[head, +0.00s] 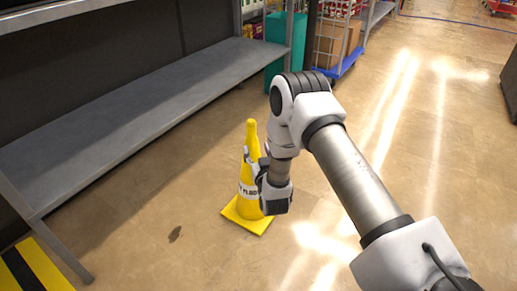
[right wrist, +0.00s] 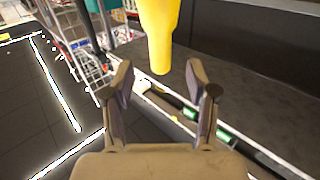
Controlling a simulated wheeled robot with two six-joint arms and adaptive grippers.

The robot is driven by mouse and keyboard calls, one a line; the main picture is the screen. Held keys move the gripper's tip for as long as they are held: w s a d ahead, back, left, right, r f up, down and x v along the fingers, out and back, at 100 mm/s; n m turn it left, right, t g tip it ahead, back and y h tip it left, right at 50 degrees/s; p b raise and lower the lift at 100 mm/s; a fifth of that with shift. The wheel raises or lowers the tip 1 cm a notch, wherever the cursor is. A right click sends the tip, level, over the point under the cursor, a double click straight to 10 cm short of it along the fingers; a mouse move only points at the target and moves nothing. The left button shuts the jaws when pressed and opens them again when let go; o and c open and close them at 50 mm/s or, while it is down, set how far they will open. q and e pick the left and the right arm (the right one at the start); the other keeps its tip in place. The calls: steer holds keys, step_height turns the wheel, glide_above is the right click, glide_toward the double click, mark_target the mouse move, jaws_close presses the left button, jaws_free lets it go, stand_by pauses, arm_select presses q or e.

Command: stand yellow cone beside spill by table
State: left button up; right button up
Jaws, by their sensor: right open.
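The yellow cone (head: 248,175) stands upright on the floor on its square yellow base, with a white lettered band around its body. A small dark spill (head: 175,233) lies on the floor to the left of and nearer than the cone, a short gap from its base. My right gripper (head: 254,164) is at the cone's right side and hides part of it. In the right wrist view, its two fingers are apart, with the yellow cone (right wrist: 160,35) between and beyond the fingertips. I cannot tell whether a finger touches it. My left gripper is not in view.
A black and yellow striped mat (head: 30,268) is at the lower left. A teal bin (head: 287,48) and a blue cart with boxes (head: 340,50) stand behind. Floor to the right is clear.

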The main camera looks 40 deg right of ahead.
steer(key=s+a+f+n+g+y, duration=0.25)
steer(key=s+a+f+g, duration=0.3)
steer(key=s+f, duration=0.35)
steer(key=s+a+f+n+g+y, duration=0.1)
steer(key=s+a+f+g+y, duration=0.25)
steer(key=s+a+f, duration=0.6)
steer(key=s+a+g+y, duration=0.1)
steer(key=s+g, duration=0.6)
steer(key=s, duration=1.2)
steer(key=shift+s+n+g, duration=0.2)
steer(key=shift+n+g, duration=0.15)
steer(key=shift+g, duration=0.05)
